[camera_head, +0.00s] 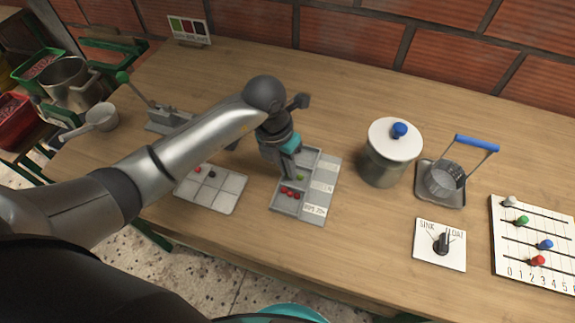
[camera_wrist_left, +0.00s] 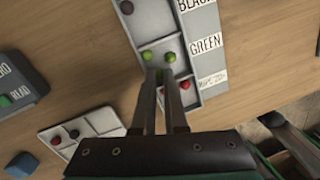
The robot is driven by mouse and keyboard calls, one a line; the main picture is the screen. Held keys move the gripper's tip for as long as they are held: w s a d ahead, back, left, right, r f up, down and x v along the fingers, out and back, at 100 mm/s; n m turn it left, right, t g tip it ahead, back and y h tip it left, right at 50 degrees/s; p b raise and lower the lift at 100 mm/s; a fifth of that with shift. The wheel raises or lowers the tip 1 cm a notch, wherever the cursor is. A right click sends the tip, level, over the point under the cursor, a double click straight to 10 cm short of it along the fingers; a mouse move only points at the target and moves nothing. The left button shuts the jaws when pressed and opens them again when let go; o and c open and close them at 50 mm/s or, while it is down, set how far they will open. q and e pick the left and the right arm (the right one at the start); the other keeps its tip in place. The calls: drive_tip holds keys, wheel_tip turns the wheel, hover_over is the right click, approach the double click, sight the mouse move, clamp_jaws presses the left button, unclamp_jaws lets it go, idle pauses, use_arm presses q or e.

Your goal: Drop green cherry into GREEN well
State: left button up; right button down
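The sorting tray (camera_wrist_left: 212,92) has a column of wells with labels beside them, one reading GREEN. Two green cherries (camera_wrist_left: 147,55) (camera_wrist_left: 170,57) lie in the GREEN well, just beyond my left fingertips. In the head view, my left gripper (camera_head: 290,172) comes down over the tray (camera_head: 318,208) and hides part of the wells. One green cherry (camera_head: 300,178) shows there beside the fingers. My right gripper is not in view.
Red cherries (camera_head: 289,192) lie in the tray's near well. A divided pale tray (camera_head: 228,190) with a few cherries sits to the left. A lidded pot (camera_head: 385,160), a wire-handled basket (camera_head: 445,181) and a dial plate (camera_head: 440,245) stand to the right.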

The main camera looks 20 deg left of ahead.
use_arm(q)
drive_tip(key=o, duration=0.4)
drive_tip(key=shift+r, duration=0.1)
drive_tip(key=r, duration=0.5)
drive_tip(key=a+r+p, duration=0.1)
drive_tip(key=r, duration=0.4)
drive_tip(key=a+r+p, duration=0.1)
drive_tip(key=r, duration=0.4)
drive_tip(key=shift+s+a, duration=0.25)
drive_tip(key=shift+s, duration=0.15)
drive_tip(key=shift+f, duration=0.1)
